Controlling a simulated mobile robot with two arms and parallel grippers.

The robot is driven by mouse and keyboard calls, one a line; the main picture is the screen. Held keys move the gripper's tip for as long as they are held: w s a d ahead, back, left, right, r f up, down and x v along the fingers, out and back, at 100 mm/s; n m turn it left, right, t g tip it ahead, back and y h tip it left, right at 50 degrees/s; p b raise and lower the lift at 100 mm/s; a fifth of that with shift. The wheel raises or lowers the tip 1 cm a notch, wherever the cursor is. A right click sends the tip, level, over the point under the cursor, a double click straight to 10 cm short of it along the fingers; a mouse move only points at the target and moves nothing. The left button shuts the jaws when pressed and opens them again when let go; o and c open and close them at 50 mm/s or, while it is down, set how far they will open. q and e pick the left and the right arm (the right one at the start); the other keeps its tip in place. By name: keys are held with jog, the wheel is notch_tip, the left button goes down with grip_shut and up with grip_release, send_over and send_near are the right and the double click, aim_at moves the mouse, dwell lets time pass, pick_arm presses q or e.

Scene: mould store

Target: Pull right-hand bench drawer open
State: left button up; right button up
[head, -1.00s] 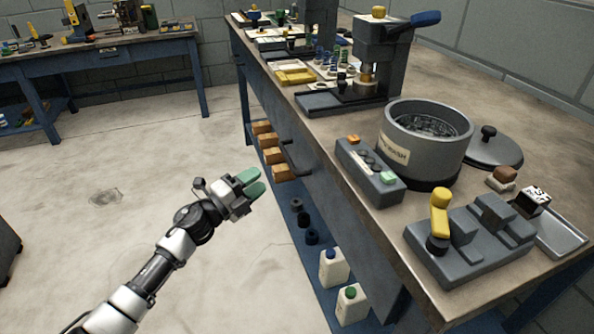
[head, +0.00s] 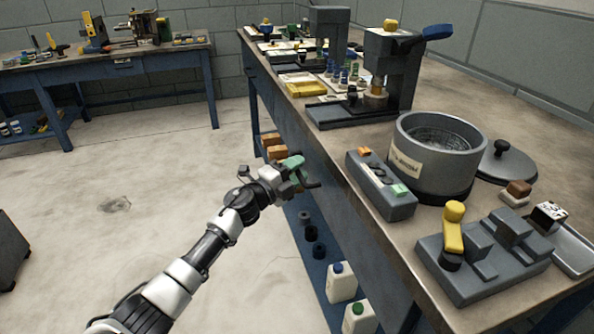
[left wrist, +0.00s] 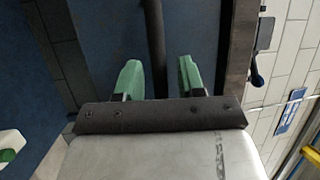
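The blue drawer front (left wrist: 105,35) fills much of the left wrist view, with a dark bar handle (left wrist: 154,45) running down the middle. In the head view the dark handle (head: 312,183) sticks out from the long side of the right-hand bench (head: 345,190), partly hidden by my gripper. My left gripper (head: 294,164) is at the handle. In the left wrist view its green fingertips (left wrist: 160,76) are apart, one on each side of the bar, with gaps showing. I cannot tell whether either finger touches it. My right gripper is out of view.
Orange-brown blocks (head: 272,147) sit beside my gripper at the bench side. White jugs (head: 341,283) stand on the low shelf. A grey pot (head: 440,150), a press (head: 390,70) and a grey fixture (head: 480,255) stand on top. The floor (head: 130,200) at left is mostly clear.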

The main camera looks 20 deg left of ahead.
pick_arm(q)
grip_shut()
jog(key=s+a, duration=0.7)
jog(key=a, duration=0.4)
jog(key=s+a+p, duration=0.1)
jog(key=s+a, duration=0.7)
jog(key=a, duration=0.3)
jog(key=shift+s+a, duration=0.25)
jog(key=shift+a, duration=0.15)
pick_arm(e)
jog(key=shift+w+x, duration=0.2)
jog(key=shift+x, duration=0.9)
pick_arm(q)
jog(key=shift+f, duration=0.1)
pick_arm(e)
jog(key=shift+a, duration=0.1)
pick_arm(q)
grip_release()
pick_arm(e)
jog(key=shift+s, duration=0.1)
